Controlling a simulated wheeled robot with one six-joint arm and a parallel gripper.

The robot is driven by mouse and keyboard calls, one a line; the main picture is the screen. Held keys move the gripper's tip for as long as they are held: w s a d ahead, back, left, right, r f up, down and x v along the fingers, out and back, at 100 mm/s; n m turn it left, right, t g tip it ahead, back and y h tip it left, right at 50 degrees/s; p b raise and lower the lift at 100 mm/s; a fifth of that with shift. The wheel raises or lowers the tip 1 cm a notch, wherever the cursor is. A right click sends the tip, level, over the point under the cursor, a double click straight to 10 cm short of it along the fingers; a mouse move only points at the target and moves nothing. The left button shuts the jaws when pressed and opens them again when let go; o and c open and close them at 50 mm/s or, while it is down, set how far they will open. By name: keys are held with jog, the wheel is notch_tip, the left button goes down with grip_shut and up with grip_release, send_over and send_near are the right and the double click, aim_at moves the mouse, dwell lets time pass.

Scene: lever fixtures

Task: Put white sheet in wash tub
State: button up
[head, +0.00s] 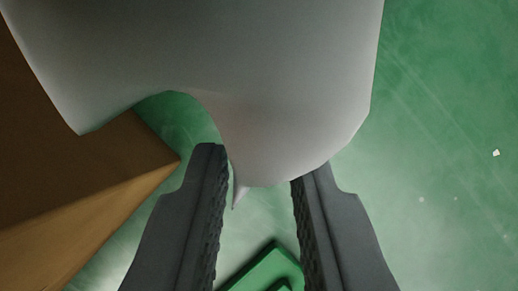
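The white sheet (240,70) fills the upper middle of the view. It hangs in a curved, draped shape, with a raised fold on its left side and a narrow pointed tip low in the middle. My gripper (258,170) reaches up from the bottom with its two dark ridged fingers wide apart. The sheet's lower edge lies at the fingertips and partly between them. The fingers are not closed on it; whether they touch it is unclear. I cannot make out a wash tub for certain.
A brown wooden box-like piece (90,190) with a sharp corner stands at left, partly under the sheet. A bright green object (262,270) shows low between the fingers. The green floor (440,130) is clear at right, apart from small white specks.

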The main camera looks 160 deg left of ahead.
grip_shut()
jog(key=shift+r, duration=0.1)
